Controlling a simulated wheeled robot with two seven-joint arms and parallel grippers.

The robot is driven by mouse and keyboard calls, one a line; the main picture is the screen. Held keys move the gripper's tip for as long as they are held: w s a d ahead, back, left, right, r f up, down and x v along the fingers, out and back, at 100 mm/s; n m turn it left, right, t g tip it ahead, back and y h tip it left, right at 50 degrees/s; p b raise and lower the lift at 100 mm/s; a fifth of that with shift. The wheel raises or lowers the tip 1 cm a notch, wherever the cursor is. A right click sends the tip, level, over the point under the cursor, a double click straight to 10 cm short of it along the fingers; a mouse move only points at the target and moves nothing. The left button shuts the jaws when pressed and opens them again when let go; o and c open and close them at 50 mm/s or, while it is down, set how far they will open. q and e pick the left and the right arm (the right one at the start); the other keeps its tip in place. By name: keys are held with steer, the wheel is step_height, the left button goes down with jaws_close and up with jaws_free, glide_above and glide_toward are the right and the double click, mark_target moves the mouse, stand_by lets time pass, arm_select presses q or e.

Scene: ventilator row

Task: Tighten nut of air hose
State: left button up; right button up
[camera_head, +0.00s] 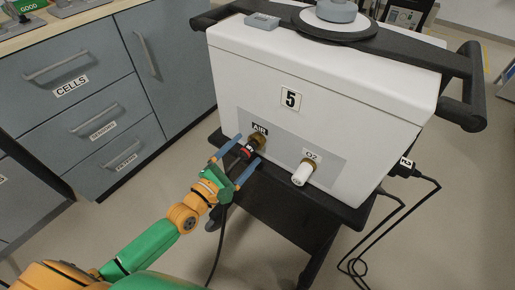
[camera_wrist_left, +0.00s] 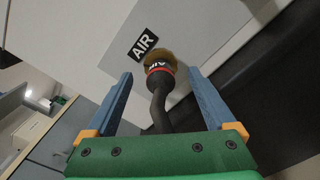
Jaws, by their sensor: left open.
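The air hose (camera_head: 216,245) is black and hangs down from the AIR port on the front of the white ventilator (camera_head: 320,75) marked 5. Its nut (camera_head: 247,150) is black with a red band and sits at the brass AIR fitting (camera_head: 258,142). In the left wrist view the nut (camera_wrist_left: 158,70) shows below the AIR label, with the hose (camera_wrist_left: 158,110) bending down from it. My left gripper (camera_head: 238,153) is open, with its blue fingers on either side of the nut and hose. In the wrist view both fingers (camera_wrist_left: 161,78) stand apart from the nut. My right gripper is not in view.
A white-capped O2 port (camera_head: 302,173) sits to the right of the AIR port. A black plug with cable (camera_head: 404,168) is at the ventilator's right side. The dark cart shelf (camera_head: 335,205) runs below the ventilator. Grey drawers (camera_head: 75,85) stand at left, with clear floor between.

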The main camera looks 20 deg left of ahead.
mark_target(251, 146)
arm_select(q)
steer(key=x, duration=0.3)
steer(key=shift+w+d, duration=0.1)
steer(key=shift+w, duration=0.15)
steer(key=c, duration=1.4)
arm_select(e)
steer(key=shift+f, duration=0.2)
arm_select(q)
steer(key=shift+m, duration=0.3)
